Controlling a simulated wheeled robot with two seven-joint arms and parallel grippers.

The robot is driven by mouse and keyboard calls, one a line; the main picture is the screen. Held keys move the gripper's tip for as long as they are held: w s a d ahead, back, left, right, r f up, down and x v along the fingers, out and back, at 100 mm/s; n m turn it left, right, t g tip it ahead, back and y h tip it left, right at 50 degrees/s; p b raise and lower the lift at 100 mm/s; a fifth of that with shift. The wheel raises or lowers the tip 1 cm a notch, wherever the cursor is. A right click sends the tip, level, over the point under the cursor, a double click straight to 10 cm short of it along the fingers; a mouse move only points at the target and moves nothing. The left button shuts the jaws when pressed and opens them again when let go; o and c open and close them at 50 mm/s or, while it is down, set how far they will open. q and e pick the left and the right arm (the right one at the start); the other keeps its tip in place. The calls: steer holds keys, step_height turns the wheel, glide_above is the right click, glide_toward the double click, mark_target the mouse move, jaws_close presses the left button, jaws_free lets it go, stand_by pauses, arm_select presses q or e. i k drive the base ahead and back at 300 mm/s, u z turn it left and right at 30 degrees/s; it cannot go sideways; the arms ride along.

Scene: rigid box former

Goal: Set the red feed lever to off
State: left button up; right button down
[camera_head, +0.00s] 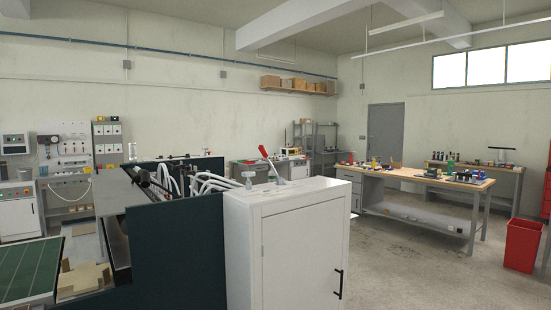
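The red feed lever (265,154) stands on top of the white cabinet (301,230) at the end of the dark machine. It has a red grip on a thin metal arm, and it leans up and to the left. Any off marking is too small to read. Neither of my grippers shows in the head view.
The dark machine (176,245) with rollers and white hoses extends left of the cabinet. A workbench (412,178) with tools and a red bin (522,245) stand at the right. Grey floor (400,265) is clear right of the cabinet.

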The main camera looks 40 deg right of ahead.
mark_target(262, 149)
steer(key=u, duration=0.05)
steer(key=k, duration=0.6)
steer(key=z, duration=0.9)
steer(key=i, duration=1.6)
steer(key=u, duration=0.7)
